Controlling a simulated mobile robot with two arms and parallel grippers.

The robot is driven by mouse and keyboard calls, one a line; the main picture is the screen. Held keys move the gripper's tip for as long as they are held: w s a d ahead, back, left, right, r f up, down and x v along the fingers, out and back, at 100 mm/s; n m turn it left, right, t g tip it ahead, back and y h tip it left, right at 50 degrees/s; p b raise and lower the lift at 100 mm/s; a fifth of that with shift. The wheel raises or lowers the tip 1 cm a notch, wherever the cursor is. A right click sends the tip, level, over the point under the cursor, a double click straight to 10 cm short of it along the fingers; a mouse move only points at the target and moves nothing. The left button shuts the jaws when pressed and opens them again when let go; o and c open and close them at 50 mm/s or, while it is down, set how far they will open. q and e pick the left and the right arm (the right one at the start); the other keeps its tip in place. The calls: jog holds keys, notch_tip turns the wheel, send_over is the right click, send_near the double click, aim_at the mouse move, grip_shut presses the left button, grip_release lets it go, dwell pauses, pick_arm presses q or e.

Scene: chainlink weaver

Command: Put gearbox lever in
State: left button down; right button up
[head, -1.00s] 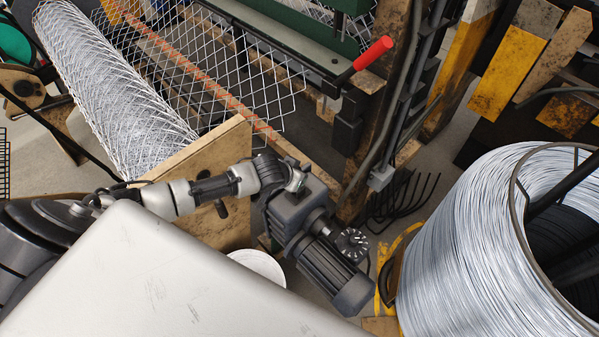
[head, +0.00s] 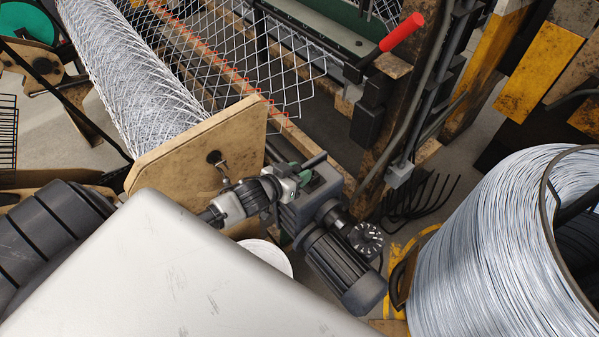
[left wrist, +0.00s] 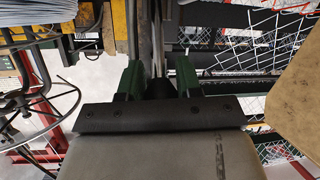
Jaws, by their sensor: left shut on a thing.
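The gearbox lever (head: 314,160) is a short dark bar at the top of the grey gearbox (head: 318,192), which has a ribbed motor (head: 345,270) below it. My left gripper (head: 304,174), with green fingers, is at the upper left of the gearbox, shut on the lever. In the left wrist view the green fingers (left wrist: 158,80) stand on either side of a dark piece, with a gap between them; how far the lever is in cannot be told. My right gripper is not in view.
A wooden end board (head: 200,150) and mesh roll (head: 130,80) stand close left of my arm. A red-handled lever (head: 402,33) is on the machine behind. A large wire coil (head: 490,250) fills the right. A white bucket (head: 268,258) sits below my wrist.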

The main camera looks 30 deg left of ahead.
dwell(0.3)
pick_arm(q)
jog(key=c, duration=0.8)
grip_release()
jog(key=shift+s, duration=0.1)
jog(key=v, duration=1)
jog(key=shift+s+a+r+b, duration=0.1)
jog(key=shift+s+a+b, duration=0.05)
jog(key=shift+s+b, duration=0.2)
